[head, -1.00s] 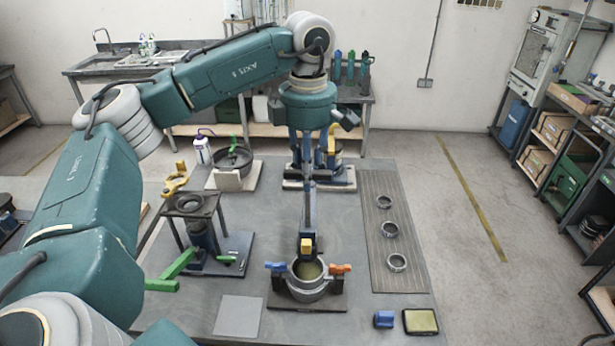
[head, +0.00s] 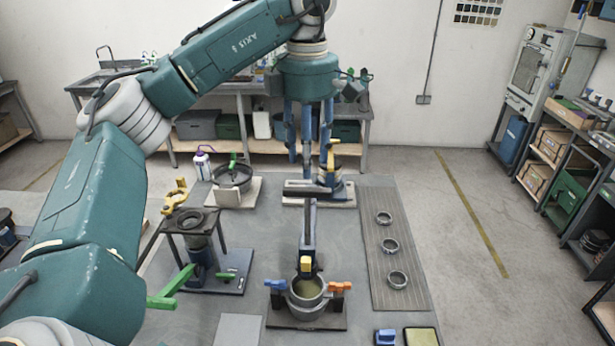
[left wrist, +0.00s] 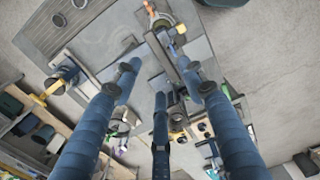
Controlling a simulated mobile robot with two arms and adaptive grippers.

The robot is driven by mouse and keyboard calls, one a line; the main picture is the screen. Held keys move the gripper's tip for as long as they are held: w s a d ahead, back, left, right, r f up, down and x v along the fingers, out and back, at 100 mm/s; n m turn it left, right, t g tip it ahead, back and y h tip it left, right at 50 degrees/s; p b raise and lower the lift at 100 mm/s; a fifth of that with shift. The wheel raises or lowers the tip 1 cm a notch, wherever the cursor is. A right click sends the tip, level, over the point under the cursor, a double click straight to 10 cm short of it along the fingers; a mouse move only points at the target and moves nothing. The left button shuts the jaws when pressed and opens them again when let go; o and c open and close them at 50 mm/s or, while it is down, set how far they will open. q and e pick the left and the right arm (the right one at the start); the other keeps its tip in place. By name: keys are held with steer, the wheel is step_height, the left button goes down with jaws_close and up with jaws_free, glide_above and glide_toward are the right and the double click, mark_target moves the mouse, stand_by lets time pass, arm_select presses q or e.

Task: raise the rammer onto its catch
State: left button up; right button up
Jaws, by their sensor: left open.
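The rammer stands upright as a dark shaft (head: 309,225) with a flat dark crosspiece (head: 314,189) at its top. A yellow block (head: 306,265) sits low on the shaft, just above a round grey mould (head: 306,291). A blue clamp (head: 275,285) and an orange clamp (head: 337,286) flank the mould. My left gripper (head: 307,150) points down above the crosspiece, with its blue fingers open and apart; it appears empty. In the left wrist view, its fingers (left wrist: 162,85) spread over the bench. I cannot make out the catch. My right gripper is out of view.
A black stand with a green lever (head: 175,287) is at left. Several rings (head: 388,245) lie on a ribbed mat at right. A pan (head: 232,174) and another device (head: 331,170) stand behind. A grey plate (head: 238,330) lies in front.

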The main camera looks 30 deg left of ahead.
arm_select(q)
steer(key=shift+r, duration=2.05)
